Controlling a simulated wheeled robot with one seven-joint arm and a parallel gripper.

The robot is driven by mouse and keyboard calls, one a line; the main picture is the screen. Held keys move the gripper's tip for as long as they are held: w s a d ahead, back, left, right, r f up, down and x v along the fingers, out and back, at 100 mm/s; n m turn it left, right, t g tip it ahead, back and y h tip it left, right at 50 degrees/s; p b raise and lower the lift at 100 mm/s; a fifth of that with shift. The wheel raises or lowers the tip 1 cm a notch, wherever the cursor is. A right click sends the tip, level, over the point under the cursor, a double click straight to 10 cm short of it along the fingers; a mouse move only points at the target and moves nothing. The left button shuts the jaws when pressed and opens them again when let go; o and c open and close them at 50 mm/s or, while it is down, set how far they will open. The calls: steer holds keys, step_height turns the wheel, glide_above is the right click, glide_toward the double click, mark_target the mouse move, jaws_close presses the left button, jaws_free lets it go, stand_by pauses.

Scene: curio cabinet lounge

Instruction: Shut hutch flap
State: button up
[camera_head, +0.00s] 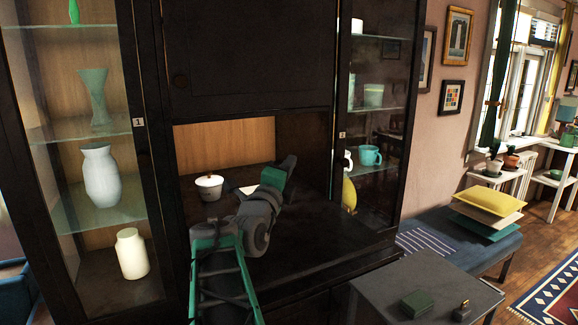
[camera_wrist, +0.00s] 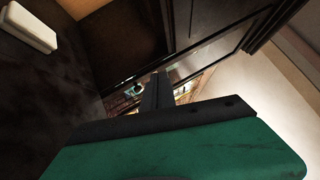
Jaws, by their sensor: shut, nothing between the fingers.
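The hutch (camera_head: 325,230) is a tall dark wooden cabinet with an open bay in its middle. A dark panel with a round knob, which looks like the hutch flap (camera_head: 250,60), is above the bay; I cannot tell its exact angle. My gripper (camera_head: 285,168) is in front of the bay, below the panel, with the arm reaching up from below. In the wrist view my gripper (camera_wrist: 156,85) is shut and empty, its dark fingers pointing past dark wood and a framed edge. Contact with the panel cannot be made out.
A white-lidded pot (camera_head: 209,188) and a pale flat item (camera_head: 248,190) are in the bay. Glass-fronted side sections hold vases (camera_head: 102,175) and cups (camera_head: 370,155). A grey table (camera_head: 425,285) and a cushioned bench (camera_head: 475,245) stand at the right.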

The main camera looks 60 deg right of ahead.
steer(key=o, duration=0.4)
steer(key=shift+c, duration=0.2)
steer(key=b+v, duration=0.2)
steer(key=v, duration=0.6)
steer(key=shift+b, duration=0.4)
